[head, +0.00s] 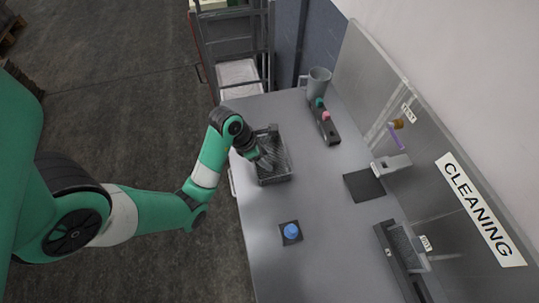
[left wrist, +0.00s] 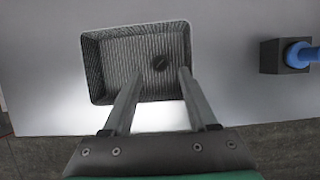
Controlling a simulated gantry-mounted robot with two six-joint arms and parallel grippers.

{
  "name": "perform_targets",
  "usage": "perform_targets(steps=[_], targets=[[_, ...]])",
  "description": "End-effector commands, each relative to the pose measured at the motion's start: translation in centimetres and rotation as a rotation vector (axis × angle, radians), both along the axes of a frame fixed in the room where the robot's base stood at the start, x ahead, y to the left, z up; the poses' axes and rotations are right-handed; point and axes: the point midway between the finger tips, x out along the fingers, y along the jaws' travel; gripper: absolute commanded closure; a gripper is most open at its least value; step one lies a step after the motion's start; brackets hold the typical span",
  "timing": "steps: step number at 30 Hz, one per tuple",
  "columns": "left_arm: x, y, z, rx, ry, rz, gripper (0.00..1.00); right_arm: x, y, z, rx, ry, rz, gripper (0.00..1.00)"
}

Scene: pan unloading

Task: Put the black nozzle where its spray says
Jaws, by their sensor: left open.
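In the head view the pan (head: 288,181) sits near the table's left edge, and I cannot make out the nozzle there. My right gripper is not in view. No spray is discernible.
A blue piece (head: 291,231) sits on a dark block (head: 283,241). A dark rack (head: 328,130) holds teal and pink pieces, near a grey mug (head: 319,79). A dark square mat (head: 358,187) and a wall panel marked CLEANING (head: 478,207) are at right. The table's centre is clear.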

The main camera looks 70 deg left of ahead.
Motion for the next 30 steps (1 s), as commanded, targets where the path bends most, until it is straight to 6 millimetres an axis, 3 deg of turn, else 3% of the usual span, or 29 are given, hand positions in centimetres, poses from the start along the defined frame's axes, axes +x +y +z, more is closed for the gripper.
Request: perform_targets(steps=[1, 9, 26, 28, 30], targets=[[-0.5, 0.0, 2.4, -0.001, 0.001, 0.002, 0.41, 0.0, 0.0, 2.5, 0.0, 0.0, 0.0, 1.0], [-2.3, 0.2, 6.2, 0.001, 0.002, 0.001, 0.41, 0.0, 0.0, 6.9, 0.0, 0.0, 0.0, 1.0], [-2.7, 0.2, 6.7, 0.002, -0.002, -0.001, 0.41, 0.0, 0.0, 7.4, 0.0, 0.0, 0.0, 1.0], [-1.7, 0.0, 7.2, 0.004, -0.038, -0.014, 0.41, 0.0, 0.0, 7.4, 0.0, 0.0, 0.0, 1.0], [0.7, -0.5, 8.8, 0.009, -0.139, -0.045, 0.41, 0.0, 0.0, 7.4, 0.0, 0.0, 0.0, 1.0]])
